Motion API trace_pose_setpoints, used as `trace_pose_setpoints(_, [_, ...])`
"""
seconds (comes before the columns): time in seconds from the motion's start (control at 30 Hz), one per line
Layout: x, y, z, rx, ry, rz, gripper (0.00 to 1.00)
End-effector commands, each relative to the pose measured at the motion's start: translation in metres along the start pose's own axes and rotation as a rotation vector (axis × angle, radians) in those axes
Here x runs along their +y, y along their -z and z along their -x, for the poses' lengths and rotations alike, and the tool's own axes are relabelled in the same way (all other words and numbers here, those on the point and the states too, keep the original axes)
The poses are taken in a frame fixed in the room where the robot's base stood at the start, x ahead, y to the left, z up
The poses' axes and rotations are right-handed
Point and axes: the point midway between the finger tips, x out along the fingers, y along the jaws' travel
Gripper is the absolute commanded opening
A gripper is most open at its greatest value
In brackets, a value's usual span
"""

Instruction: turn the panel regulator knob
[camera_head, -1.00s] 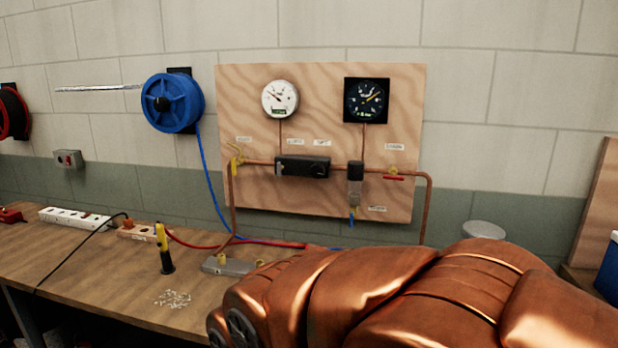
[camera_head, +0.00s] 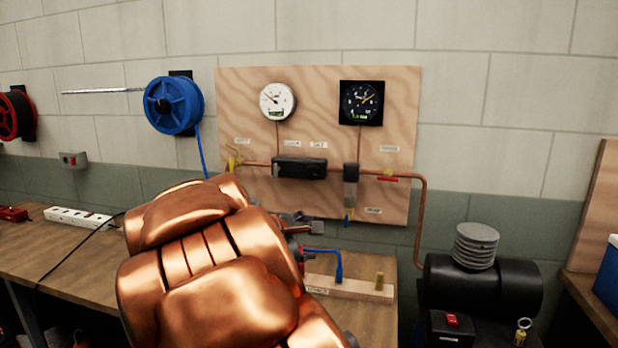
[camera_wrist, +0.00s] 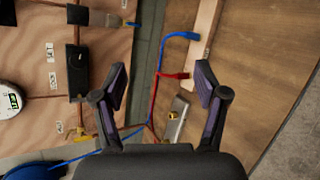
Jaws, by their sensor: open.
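The wooden panel (camera_head: 400,90) stands against the wall. A black rectangular block (camera_head: 300,167) sits on its copper pipe. In the wrist view the black block (camera_wrist: 77,75) is at the left, beyond the left finger. My gripper (camera_wrist: 160,76) is open and empty, its fingers spread wide over the bench and the lower panel edge. In the head view my gripper (camera_head: 298,222) shows partly past my copper-coloured arm, below the block and apart from it.
A white gauge (camera_head: 277,101) and a black gauge (camera_head: 361,102) are above the pipe. A dark filter (camera_head: 351,176) hangs right of the block. A yellow valve (camera_wrist: 80,135), red and blue hoses (camera_wrist: 156,90) and a metal block (camera_wrist: 177,118) are close by. A black compressor (camera_head: 485,283) stands at right.

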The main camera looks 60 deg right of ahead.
Motion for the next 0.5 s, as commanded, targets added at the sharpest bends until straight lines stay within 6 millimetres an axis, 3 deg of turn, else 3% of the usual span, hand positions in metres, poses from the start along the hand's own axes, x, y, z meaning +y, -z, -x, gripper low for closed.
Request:
trace_pose_setpoints(0.03, [0.024,0.000,-0.018,-0.033,-0.064,0.070,0.73])
trace_pose_setpoints(0.1, [0.063,0.004,-0.035,-0.064,-0.166,0.185,0.73])
trace_pose_setpoints(0.3, [0.145,0.030,-0.084,-0.154,-0.393,0.570,0.73])
trace_pose_setpoints(0.5, [0.180,0.066,-0.127,-0.205,-0.522,0.922,0.73])
